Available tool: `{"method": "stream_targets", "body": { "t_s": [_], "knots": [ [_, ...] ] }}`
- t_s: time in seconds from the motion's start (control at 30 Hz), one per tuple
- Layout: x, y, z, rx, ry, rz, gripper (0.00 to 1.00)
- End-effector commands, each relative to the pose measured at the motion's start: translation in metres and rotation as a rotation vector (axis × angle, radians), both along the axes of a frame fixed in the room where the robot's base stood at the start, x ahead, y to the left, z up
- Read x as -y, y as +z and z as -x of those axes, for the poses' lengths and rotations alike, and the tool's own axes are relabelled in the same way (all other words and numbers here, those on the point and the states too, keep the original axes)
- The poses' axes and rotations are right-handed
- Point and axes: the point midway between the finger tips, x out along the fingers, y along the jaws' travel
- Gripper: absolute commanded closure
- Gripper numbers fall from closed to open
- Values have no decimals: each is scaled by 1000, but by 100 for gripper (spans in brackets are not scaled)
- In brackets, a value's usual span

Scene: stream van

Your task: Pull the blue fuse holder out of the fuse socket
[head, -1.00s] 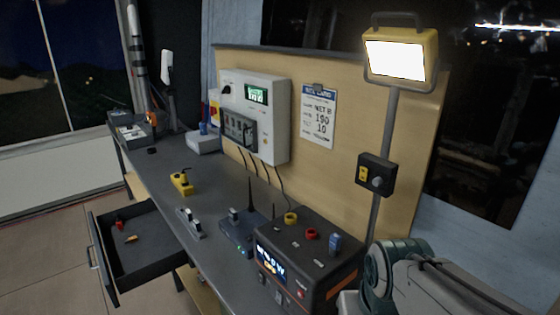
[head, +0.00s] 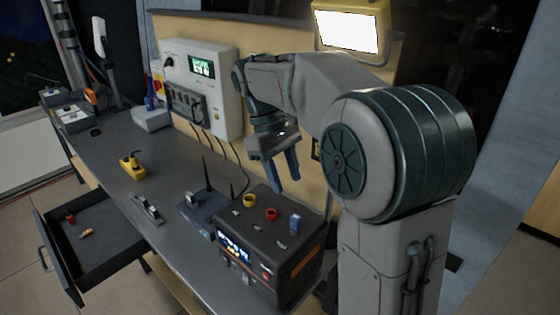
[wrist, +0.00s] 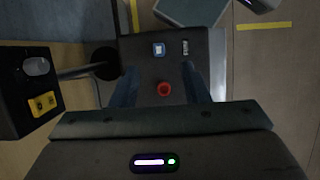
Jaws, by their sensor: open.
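The blue fuse holder (head: 295,224) stands upright in the top of the dark power unit (head: 262,222), near its right end. It also shows in the wrist view (wrist: 158,50) as a small blue square with a pale top. The fuse socket under it is hidden by the holder. My gripper (head: 282,180) is open and empty, pointing down above the back of the unit, apart from the holder. In the wrist view its two blue fingers (wrist: 160,88) stand wide apart, with the red ring between them and the blue holder beyond.
A red ring (head: 271,214) and a yellow ring (head: 249,200) sit on the unit's top. A router with antennas (head: 205,205) is left of it. A lamp post with switch box (wrist: 40,85) stands close by. An open drawer (head: 95,240) juts from the bench.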

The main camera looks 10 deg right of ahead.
Motion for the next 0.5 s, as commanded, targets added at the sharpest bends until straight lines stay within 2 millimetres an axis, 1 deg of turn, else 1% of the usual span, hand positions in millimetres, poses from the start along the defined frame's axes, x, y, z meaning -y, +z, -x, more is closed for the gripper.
{"method": "stream_targets", "body": {
  "t_s": [0.03,0.1,0.23,0.37,0.5],
  "knots": [
    [0,3,-4,-14,11,-1,58],
    [1,3,-7,-28,17,1,58],
    [3,-4,-5,-34,21,2,58],
    [7,-21,1,-34,21,2,58],
    [13,-45,10,-36,20,2,58]
  ]
}}
